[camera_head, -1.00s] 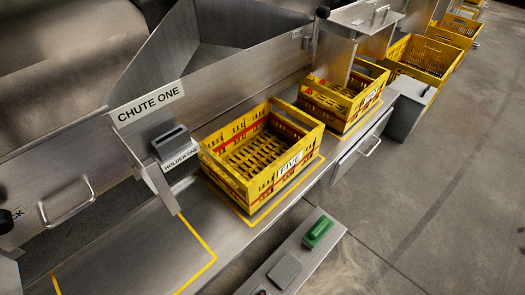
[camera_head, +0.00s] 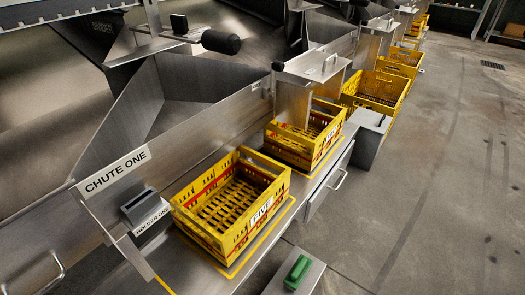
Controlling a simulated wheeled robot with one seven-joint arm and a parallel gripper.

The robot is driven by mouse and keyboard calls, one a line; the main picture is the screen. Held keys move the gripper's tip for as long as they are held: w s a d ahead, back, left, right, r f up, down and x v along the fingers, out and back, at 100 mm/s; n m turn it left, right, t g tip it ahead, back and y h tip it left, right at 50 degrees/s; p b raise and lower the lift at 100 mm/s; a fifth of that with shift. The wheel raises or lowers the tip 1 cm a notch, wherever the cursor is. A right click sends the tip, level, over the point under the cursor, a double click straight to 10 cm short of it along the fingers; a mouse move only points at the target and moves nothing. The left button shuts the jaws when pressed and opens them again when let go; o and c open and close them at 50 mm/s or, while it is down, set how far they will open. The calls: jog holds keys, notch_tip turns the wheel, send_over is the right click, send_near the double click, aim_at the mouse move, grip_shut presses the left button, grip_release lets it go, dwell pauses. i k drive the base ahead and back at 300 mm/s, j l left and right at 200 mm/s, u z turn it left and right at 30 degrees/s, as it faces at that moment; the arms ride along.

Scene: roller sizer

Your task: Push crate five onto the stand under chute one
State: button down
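Crate five (camera_head: 228,236), an empty yellow slatted crate with a white FIVE label, sits upright on a yellow-outlined spot of the steel bench, just right of the chute one sign (camera_head: 115,170). The bench surface (camera_head: 205,278) left of the crate shows only in part at the bottom edge. A short piece of yellow line there is cut off by the frame, so most of the stand under chute one is out of view. My gripper is not in view.
Holder one (camera_head: 141,207) is a small grey holder beside the sign. Another yellow crate (camera_head: 293,153) stands behind crate five. A grey box (camera_head: 369,137) juts out at the bench front. A green object (camera_head: 297,272) lies on a steel ledge at the bottom. The floor at right is clear.

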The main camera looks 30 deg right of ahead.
aim_at(273, 195)
jog(key=i+l, duration=0.1)
jog(key=l, duration=0.35)
jog(key=i+l, duration=0.1)
jog(key=l, duration=0.35)
jog(key=i+l+u, duration=0.1)
jog(key=l, duration=0.8)
jog(key=l+u, duration=0.1)
jog(key=u, duration=0.25)
jog(key=l+u, duration=0.1)
jog(key=u, duration=0.3)
jog(key=i+l+u, duration=0.1)
jog(key=u, duration=0.25)
